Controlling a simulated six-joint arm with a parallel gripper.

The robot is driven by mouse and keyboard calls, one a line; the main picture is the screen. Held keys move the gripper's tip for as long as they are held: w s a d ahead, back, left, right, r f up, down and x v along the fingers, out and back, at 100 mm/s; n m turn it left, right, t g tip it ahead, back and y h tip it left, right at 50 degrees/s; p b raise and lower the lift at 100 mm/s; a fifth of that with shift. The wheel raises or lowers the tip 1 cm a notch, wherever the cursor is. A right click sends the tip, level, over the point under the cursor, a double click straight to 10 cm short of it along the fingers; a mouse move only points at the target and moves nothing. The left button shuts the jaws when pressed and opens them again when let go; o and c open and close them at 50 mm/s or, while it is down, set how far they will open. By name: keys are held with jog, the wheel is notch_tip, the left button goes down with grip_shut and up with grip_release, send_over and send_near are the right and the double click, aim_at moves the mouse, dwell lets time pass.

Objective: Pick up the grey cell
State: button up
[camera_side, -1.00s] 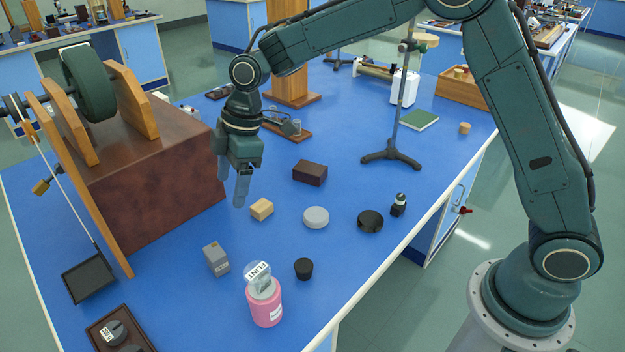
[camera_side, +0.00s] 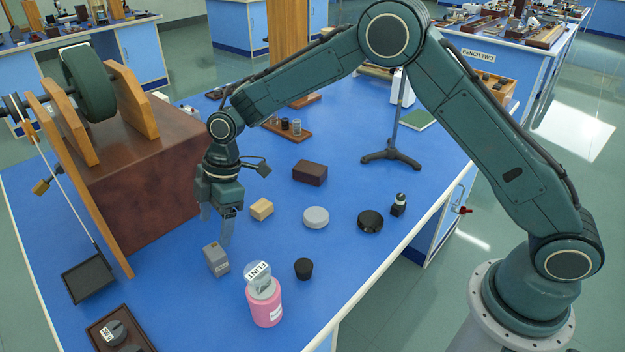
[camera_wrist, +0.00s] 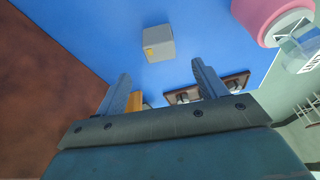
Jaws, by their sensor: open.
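The grey cell (camera_side: 216,259) is a small upright grey block with a pale mark, standing on the blue bench left of the pink bottle. It also shows in the wrist view (camera_wrist: 158,43), beyond the fingertips and roughly midway between them. My gripper (camera_side: 215,228) is open and empty, above the bench and just above and behind the cell in the side view. In the wrist view its two fingers (camera_wrist: 162,78) are spread wide, with nothing between them. The gripper and the cell look apart.
A pink bottle (camera_side: 264,308) with a "FLINT" prism on top stands right of the cell, with a black stopper (camera_side: 303,268) beside it. A wooden block (camera_side: 261,209) lies behind. A large brown box (camera_side: 145,190) rises close on the left. A black tray (camera_side: 88,279) lies at left.

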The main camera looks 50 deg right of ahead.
aim_at(214, 250)
jog(key=shift+x, duration=2.3)
jog(key=shift+f, duration=0.1)
jog(key=shift+x, duration=2.5)
jog(key=shift+d, duration=0.15)
jog(key=shift+c, duration=0.2)
jog(key=c, duration=1.1)
